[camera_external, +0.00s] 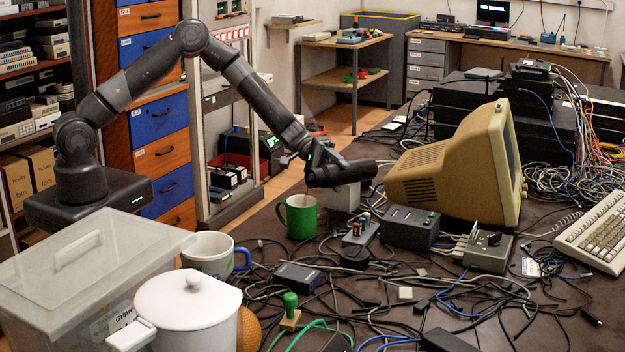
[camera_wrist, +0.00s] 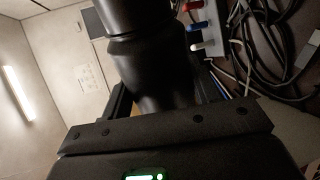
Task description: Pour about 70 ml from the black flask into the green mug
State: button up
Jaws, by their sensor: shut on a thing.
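The black flask (camera_external: 345,173) is in my gripper (camera_external: 326,160), tilted to nearly horizontal above the table. In the wrist view the dark flask (camera_wrist: 141,50) runs up from between the fingers of my gripper (camera_wrist: 163,95), which are shut on it. The green mug (camera_external: 299,218) stands upright on the table, just below and left of the flask's left end.
A white mug with a blue handle (camera_external: 208,253) stands front left, near a white lidded pot (camera_external: 187,308) and a clear bin (camera_external: 85,262). A beige monitor (camera_external: 455,170) and dark boxes (camera_external: 409,228) stand right. Tangled cables cover much of the table.

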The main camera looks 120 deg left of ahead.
dwell(0.5)
jog(key=r+n, duration=0.1)
jog(key=a+r+n+h, duration=0.1)
jog(key=r, duration=0.1)
jog(key=shift+w+r, duration=0.15)
jog(key=shift+w, duration=0.05)
jog(key=shift+s+d+r+n+g, duration=0.15)
jog(key=shift+r+n+g, duration=0.15)
jog(key=shift+r+n, duration=0.35)
jog(key=shift+r+h, duration=0.1)
jog(key=shift+h, duration=0.2)
dwell(1.2)
